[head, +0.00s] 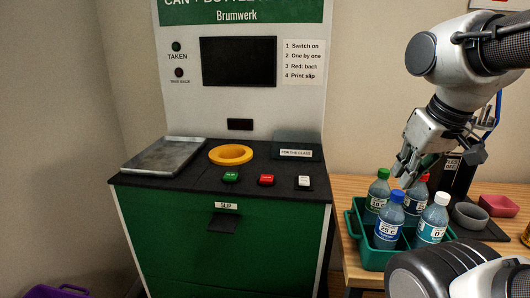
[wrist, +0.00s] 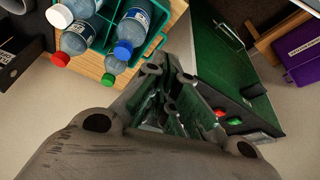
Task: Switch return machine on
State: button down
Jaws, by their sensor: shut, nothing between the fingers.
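The return machine (head: 225,240) has a green cabinet, a black counter and a white back panel. Its screen (head: 238,62) is dark. A green button (head: 231,177), a red button (head: 266,180) and a white button (head: 304,182) stand in a row near the counter's front edge. Their labels are too small to read. The green button (wrist: 234,121) and the red button (wrist: 220,113) also show in the wrist view, beyond my fingers. My gripper (head: 402,172) is shut and empty, above the bottles and right of the machine. Its fingers show in the wrist view (wrist: 172,108).
A green crate (head: 351,226) with several capped bottles stands on a wooden table (head: 349,187) to the right. A metal tray (head: 164,156), yellow ring (head: 230,154) and dark box (head: 298,145) are on the counter. A purple crate (head: 58,292) is at lower left.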

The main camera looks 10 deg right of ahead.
jog(key=w+a+f+g, duration=0.1)
jog(key=w, duration=0.1)
notch_tip(320, 180, up, 7)
jog(key=m+g, duration=0.5)
jog(key=m, duration=1.6)
send_over(304, 181)
jog(key=w+d, duration=0.1)
jog(key=d, duration=0.1)
jog(key=shift+m, duration=0.3)
jog(key=f, duration=0.4)
jog(key=s+f, duration=0.1)
jog(key=f, duration=0.8)
jog(key=shift+s+a+f, duration=0.2)
jog(key=shift+a+f, duration=0.05)
